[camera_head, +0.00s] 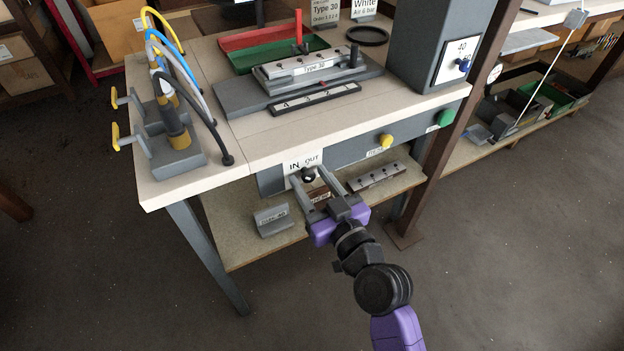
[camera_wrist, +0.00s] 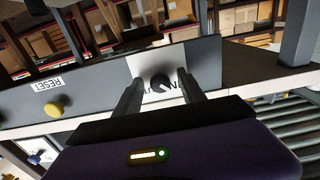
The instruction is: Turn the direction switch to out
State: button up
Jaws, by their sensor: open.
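The direction switch (camera_head: 308,175) is a small black knob on the front panel under the bench top, on a white label plate (camera_head: 293,162) that reads IN at its left and OUT at its right. The black knob also shows in the wrist view (camera_wrist: 161,83), between the fingertips. My gripper (camera_head: 310,184) is open, with grey fingers reaching to the plate, one on each side of the knob. I cannot tell whether the fingers touch the knob. In the wrist view the fingers (camera_wrist: 162,92) hide part of the label, and the knob's pointing direction is not clear.
A yellow RESET button (camera_head: 385,140) and a green button (camera_head: 444,118) sit right of the switch on the same panel. A lower shelf (camera_head: 240,243) carries a grey labelled block (camera_head: 272,220) and a drilled bar (camera_head: 377,176). Hoses and a fixture stand on the bench top above.

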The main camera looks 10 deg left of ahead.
grip_shut()
jog(key=shift+m, duration=0.3)
jog(key=m, duration=0.3)
jog(key=shift+p, duration=0.3)
jog(key=m+p, duration=0.1)
jog(key=m, duration=0.4)
jog(key=shift+r, duration=0.1)
jog(key=m+p, duration=0.1)
jog(key=m, duration=0.3)
jog(key=shift+m+p, duration=0.3)
jog(key=m+p, duration=0.1)
jog(key=m, duration=0.3)
jog(key=shift+m, duration=0.3)
